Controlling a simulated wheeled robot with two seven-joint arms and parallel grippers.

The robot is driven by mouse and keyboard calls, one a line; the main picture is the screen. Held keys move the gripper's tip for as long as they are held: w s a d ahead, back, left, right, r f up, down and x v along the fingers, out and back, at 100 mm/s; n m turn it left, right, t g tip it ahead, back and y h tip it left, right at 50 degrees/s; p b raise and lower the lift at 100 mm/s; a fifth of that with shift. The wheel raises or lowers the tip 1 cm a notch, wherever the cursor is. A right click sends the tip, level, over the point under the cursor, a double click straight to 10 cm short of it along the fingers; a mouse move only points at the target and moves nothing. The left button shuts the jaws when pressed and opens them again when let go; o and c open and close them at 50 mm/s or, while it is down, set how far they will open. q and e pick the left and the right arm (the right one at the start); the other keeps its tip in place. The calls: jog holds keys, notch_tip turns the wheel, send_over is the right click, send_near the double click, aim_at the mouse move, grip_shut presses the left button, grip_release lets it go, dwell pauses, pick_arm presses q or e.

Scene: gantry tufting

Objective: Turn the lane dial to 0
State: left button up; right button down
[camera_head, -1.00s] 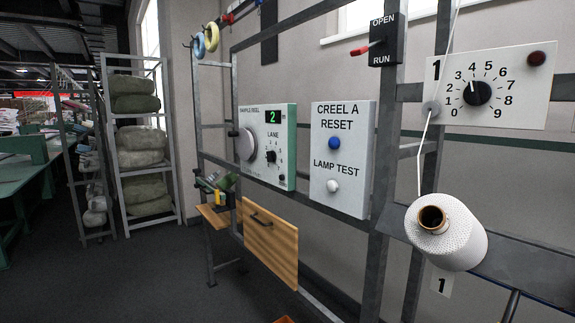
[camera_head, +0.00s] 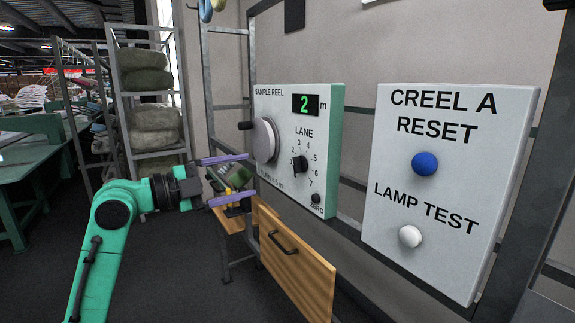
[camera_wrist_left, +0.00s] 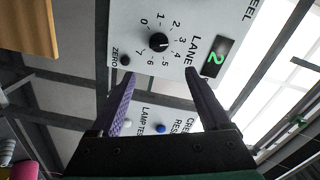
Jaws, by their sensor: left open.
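The lane dial (camera_head: 300,164) is a small black knob with a numbered ring on the white face of the sample reel box (camera_head: 275,103). In the left wrist view the dial (camera_wrist_left: 158,41) shows just beyond the fingertips, with its numbers around it; I cannot tell surely which one it points to. My left gripper (camera_head: 249,174) is open and empty, its purple fingers reaching toward the box, left of the dial and apart from it. It also shows in the left wrist view (camera_wrist_left: 160,75), fingers spread. My right gripper is not in view.
A green display (camera_head: 306,104) reads 2 above the dial. A grey reel wheel (camera_head: 264,140) and a black zero knob (camera_head: 316,198) flank the dial. A creel panel (camera_head: 450,140) with blue and white buttons stands right. A wooden drawer front (camera_head: 297,262) is below.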

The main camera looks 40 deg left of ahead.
pick_arm(q)
jog(key=p, duration=0.3)
send_near(294, 166)
jog(key=w, duration=0.4)
jog(key=w+d+p, duration=0.1)
jog(key=w, duration=0.1)
jog(key=w+d+p, duration=0.1)
jog(key=shift+w+d+r, duration=0.15)
jog(key=shift+w+r, duration=0.05)
jog(key=shift+w, duration=0.2)
jog(key=shift+w+f, duration=0.15)
jog(key=shift+f, duration=0.1)
grip_shut()
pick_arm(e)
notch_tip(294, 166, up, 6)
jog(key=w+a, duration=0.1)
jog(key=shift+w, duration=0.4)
